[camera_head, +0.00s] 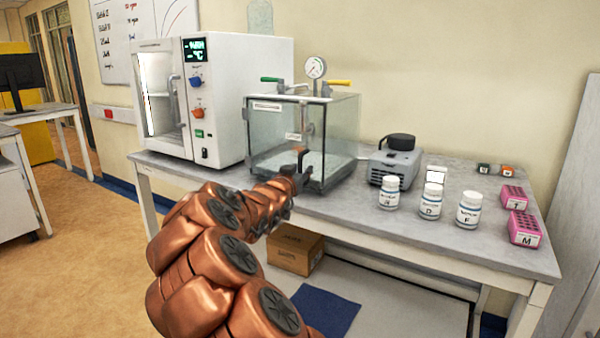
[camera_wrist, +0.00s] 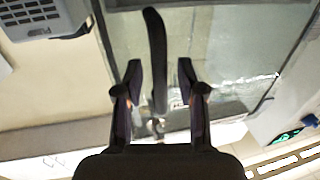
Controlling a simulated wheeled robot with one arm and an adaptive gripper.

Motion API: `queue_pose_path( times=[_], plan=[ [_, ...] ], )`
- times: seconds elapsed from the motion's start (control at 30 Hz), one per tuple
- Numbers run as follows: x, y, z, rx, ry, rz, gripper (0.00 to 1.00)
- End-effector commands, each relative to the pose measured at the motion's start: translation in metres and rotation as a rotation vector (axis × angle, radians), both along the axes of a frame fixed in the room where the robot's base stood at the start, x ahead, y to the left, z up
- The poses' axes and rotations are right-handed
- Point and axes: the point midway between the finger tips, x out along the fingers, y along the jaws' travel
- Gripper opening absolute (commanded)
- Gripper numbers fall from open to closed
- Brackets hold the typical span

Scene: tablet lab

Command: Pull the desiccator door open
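The desiccator (camera_head: 275,130) is a clear glass box with a pressure gauge on top, standing on the bench. Its front door looks closed. A dark upright door handle (camera_wrist: 156,45) shows in the wrist view; in the head view it is small and partly hidden near my gripper (camera_head: 300,172). My gripper (camera_wrist: 159,82) is in front of the glass with its two fingers apart. The handle's lower part lies between the fingers in the wrist view, with a gap on each side. I cannot tell how deep it sits between them.
A white chamber (camera_head: 222,90) with a display stands left of the desiccator. A grey pump (camera_head: 395,165) is close on its right. Several white bottles (camera_head: 432,200) and pink racks (camera_head: 524,229) stand farther right. A cardboard box (camera_head: 295,249) is below the bench (camera_head: 430,225).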

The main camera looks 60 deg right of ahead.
Motion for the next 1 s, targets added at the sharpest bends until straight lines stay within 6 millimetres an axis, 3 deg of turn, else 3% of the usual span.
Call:
queue_pose_path(
  times=[0.07,0.43,1.0],
  plan=[
    [0.0001,0.0001,0.0,0.0,0.0,0.0,0.39],
    [0.0001,0.0002,-0.0004,0.001,0.0,0.0,0.01],
    [0.0,0.0003,-0.0004,0.001,0.0,0.0,0.0]
  ],
)
